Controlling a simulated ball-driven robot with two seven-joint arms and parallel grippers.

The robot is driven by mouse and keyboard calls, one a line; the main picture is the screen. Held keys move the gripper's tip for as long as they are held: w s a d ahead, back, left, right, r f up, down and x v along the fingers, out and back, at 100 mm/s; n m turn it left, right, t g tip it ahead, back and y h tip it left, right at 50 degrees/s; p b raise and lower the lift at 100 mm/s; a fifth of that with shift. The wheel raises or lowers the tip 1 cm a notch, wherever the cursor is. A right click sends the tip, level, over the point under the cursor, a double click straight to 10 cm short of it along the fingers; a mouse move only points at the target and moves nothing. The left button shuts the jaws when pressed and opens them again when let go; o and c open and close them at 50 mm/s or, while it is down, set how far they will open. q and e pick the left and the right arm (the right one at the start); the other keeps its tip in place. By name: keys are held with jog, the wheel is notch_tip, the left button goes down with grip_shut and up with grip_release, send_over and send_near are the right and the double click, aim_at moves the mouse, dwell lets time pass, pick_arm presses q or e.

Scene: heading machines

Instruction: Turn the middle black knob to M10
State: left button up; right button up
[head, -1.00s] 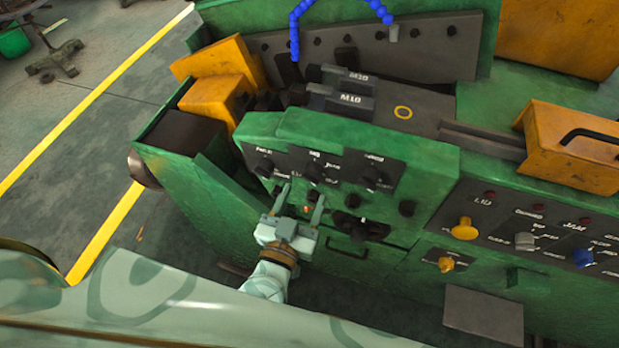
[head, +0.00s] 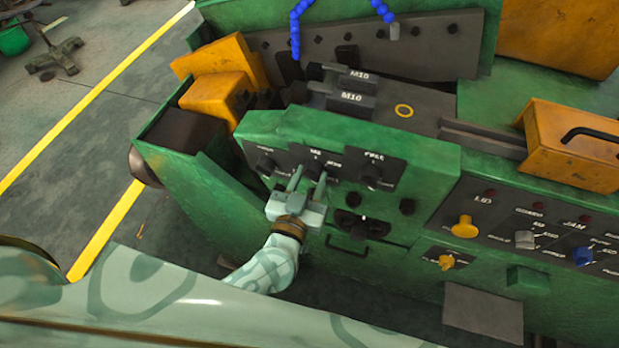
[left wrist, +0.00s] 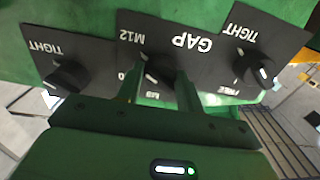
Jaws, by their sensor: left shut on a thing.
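The middle black knob (head: 311,168) sits on the machine's green front panel, on a dark plate. In the left wrist view the knob (left wrist: 158,70) is under an upside-down GAP label, with M12 at its left. Part of the scale is hidden by my fingers, and I cannot tell its exact setting. My left gripper (head: 309,177) reaches up from below and is shut on this knob, one finger on each side. The fingers also show in the left wrist view (left wrist: 158,88). My right gripper is not in view.
Similar black knobs stand close on both sides, the left one (head: 265,165) and the right one (head: 371,176). Two M10-marked blocks (head: 350,103) lie on top of the machine.

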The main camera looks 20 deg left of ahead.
pick_arm(q)
jog(key=shift+r+n+p, duration=0.1)
jog(key=shift+n+p, duration=0.6)
jog(key=shift+n, duration=0.3)
jog(key=n+p, duration=0.1)
jog(key=n, duration=0.1)
jog(key=shift+n, duration=0.3)
jog(key=n+p, duration=0.1)
jog(key=n, duration=0.2)
jog(key=shift+n, duration=0.3)
jog(key=shift+d+n, duration=0.1)
jog(key=shift+n, duration=1.6)
jog(key=o, duration=1)
jog(key=shift+s, duration=0.1)
